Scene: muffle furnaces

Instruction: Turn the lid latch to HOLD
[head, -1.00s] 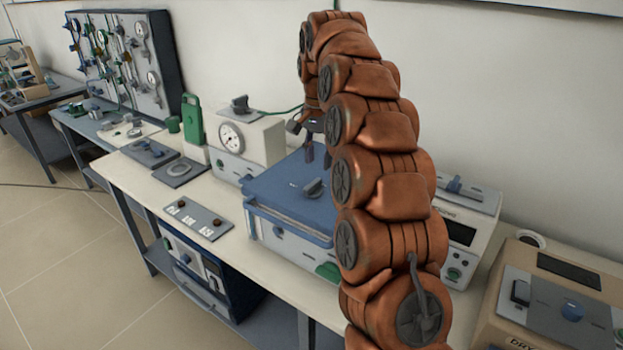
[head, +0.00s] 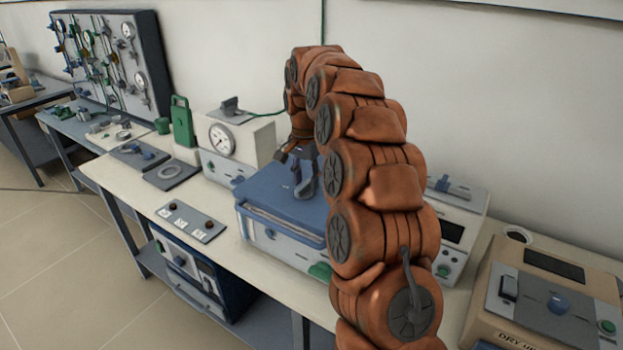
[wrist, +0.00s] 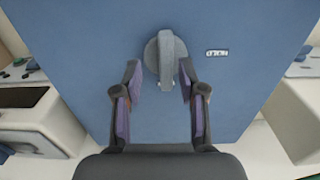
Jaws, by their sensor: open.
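The lid latch is a grey round knob with a raised grip bar (wrist: 165,62) on the blue lid (wrist: 90,45). In the wrist view the bar runs nearly up and down. My gripper (wrist: 159,72) is open, with one finger on each side of the bar's lower part. I cannot tell whether either finger touches it. A small white label (wrist: 216,53) lies to the right of the latch, its text too small to read. In the head view my gripper (head: 304,188) points down over the blue lid (head: 262,188) and mostly hides the latch.
A box with a round gauge (head: 222,140) stands behind and left of the lid. A small panel with two dark knobs (head: 192,222) lies left of it. Another instrument (head: 452,228) stands to the right, behind my arm. A beige dryer-like unit (head: 545,295) is at the front right.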

